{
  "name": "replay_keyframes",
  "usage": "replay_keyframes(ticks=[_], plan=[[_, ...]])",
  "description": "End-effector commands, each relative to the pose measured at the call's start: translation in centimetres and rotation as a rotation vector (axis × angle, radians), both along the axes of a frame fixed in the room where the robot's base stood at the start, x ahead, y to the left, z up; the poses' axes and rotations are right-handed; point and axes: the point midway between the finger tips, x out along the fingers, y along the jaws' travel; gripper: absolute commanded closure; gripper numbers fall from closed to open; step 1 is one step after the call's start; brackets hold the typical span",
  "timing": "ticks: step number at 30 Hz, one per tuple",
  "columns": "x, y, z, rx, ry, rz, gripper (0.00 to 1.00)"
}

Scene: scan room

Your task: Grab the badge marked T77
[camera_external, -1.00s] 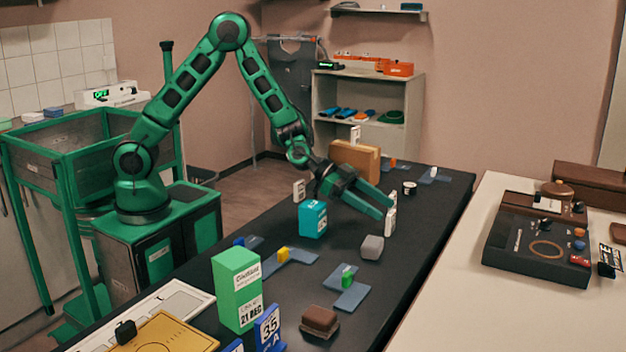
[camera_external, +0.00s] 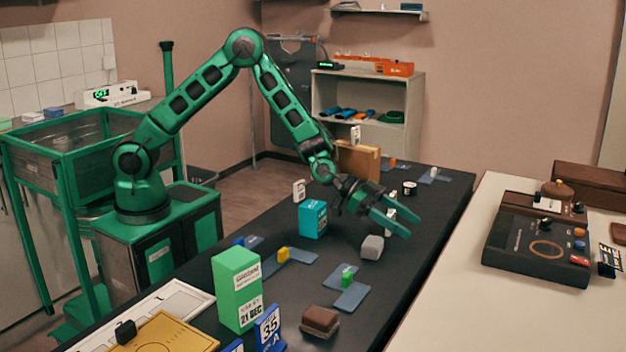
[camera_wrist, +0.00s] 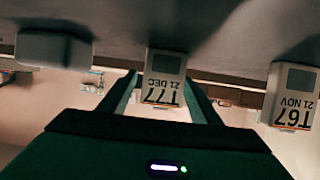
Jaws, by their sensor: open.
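The badge marked T77 (camera_wrist: 163,80) is a small pale upright tag with a grey panel and the date 21 DEC. It appears upside down in the wrist view, framed between the fingers of my gripper (camera_external: 399,221). The gripper is open, low over the dark table, with its fingers pointing toward the badge. I cannot tell whether the badge is fully between the fingertips or just beyond them. In the external view a white badge shows behind the fingers, partly hidden, its text unreadable. A similar badge marked T67 (camera_wrist: 292,95), dated 21 NOV, stands to the right in the wrist view.
A grey block (camera_external: 371,247) sits close to the fingers. A teal box (camera_external: 313,219) stands left of the gripper and a brown box (camera_external: 357,160) behind it. A green box (camera_external: 237,290) and a brown block (camera_external: 320,321) are nearer the camera. The dark table's right edge is close.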

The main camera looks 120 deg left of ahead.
Motion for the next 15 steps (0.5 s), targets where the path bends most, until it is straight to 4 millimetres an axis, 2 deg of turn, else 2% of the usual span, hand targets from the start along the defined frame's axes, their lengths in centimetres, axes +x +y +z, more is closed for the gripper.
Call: replay_keyframes(ticks=[1,6,7,15], plan=[[-0.01,0.0,0.0,0.0,0.0,0.0,0.42],[-0.02,0.01,0.01,0.0,0.0,0.0,0.83],[-0.03,0.01,0.01,0.0,0.0,0.0,0.86],[-0.02,0.02,0.07,0.0,0.0,0.0,0.86]])
